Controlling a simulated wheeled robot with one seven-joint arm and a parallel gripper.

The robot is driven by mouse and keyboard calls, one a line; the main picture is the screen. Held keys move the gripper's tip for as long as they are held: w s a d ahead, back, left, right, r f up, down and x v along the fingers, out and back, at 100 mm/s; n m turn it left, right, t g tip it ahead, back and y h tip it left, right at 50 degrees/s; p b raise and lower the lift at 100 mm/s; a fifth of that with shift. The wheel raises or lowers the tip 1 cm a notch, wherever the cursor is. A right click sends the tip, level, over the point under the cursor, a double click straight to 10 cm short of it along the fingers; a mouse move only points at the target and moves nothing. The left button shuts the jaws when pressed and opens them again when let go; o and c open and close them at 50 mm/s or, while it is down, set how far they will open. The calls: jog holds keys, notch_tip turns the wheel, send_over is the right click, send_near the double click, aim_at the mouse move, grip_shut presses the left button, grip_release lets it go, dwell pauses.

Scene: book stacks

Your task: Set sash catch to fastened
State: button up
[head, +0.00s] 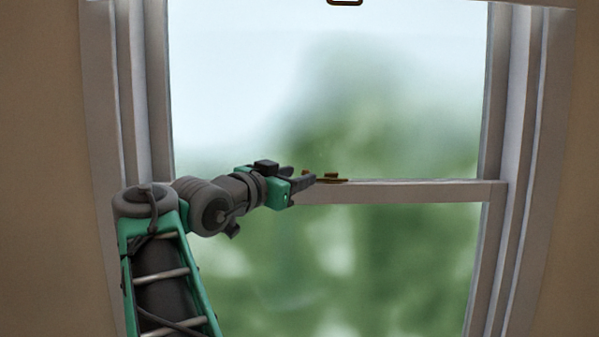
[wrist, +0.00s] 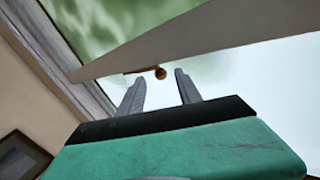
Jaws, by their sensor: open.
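The sash catch (head: 331,178) is a small brass-brown piece on top of the window's meeting rail (head: 420,192), near the middle of the window. In the wrist view the catch (wrist: 160,73) shows as a round brass knob with a thin bar to its left, against the rail. My gripper (head: 308,178) is at the left end of the catch in the head view. In the wrist view my gripper (wrist: 160,84) is open, with the knob seen between and just beyond its fingertips. I cannot tell whether a finger touches the catch.
The window frame's left jamb (head: 135,90) and right jamb (head: 515,100) border the glass. A brown fitting (head: 344,2) shows at the top edge. A dark picture frame (wrist: 22,155) hangs on the wall in the wrist view. The rail right of the catch is clear.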

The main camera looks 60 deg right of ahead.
jog(key=shift+d, duration=0.95)
jog(key=shift+a, duration=0.1)
grip_shut()
dwell(0.6)
